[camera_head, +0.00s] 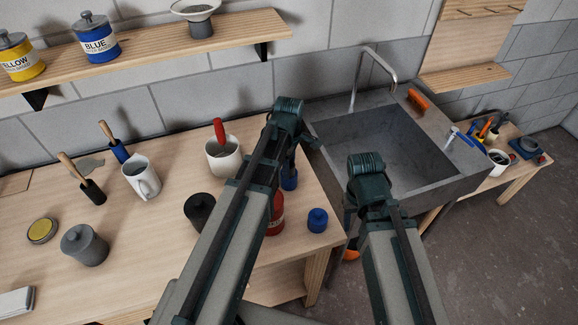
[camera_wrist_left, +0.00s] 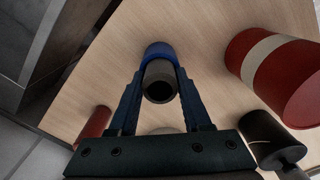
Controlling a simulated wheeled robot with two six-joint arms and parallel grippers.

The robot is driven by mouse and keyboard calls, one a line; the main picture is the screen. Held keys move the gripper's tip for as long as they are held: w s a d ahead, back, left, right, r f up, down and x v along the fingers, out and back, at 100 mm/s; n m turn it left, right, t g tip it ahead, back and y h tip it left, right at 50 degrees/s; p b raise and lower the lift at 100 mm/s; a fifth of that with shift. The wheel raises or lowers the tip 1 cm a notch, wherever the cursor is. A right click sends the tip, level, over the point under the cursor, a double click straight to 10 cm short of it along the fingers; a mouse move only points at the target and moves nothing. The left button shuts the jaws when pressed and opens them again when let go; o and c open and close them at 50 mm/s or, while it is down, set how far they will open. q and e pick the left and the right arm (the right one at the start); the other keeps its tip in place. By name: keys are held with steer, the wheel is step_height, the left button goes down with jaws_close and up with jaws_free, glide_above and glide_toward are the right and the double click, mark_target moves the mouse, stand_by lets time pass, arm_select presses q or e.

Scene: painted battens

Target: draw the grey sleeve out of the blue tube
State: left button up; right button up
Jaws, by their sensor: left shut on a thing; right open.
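The blue tube (camera_wrist_left: 158,49) stands on the wooden table, seen from above in the left wrist view. The grey sleeve (camera_wrist_left: 160,80) sticks out of its near end, with its dark round opening facing the camera. My left gripper (camera_wrist_left: 160,75) has a finger on each side of the sleeve and is shut on it.
A dark jar (camera_head: 200,209), a white mug (camera_head: 223,156) and another mug (camera_head: 141,178) stand further left. The sink (camera_head: 390,140) lies to the right, beyond the table's edge.

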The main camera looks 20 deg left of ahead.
arm_select(q)
steer(key=shift+c, duration=1.1)
steer(key=o, duration=0.7)
steer(key=shift+c, duration=0.2)
jaws_close()
steer(key=shift+r, duration=0.1)
steer(key=shift+r+p, duration=3.8)
steer(key=shift+p, duration=0.1)
step_height(320, 180, up, 3)
steer(key=p, duration=0.3)
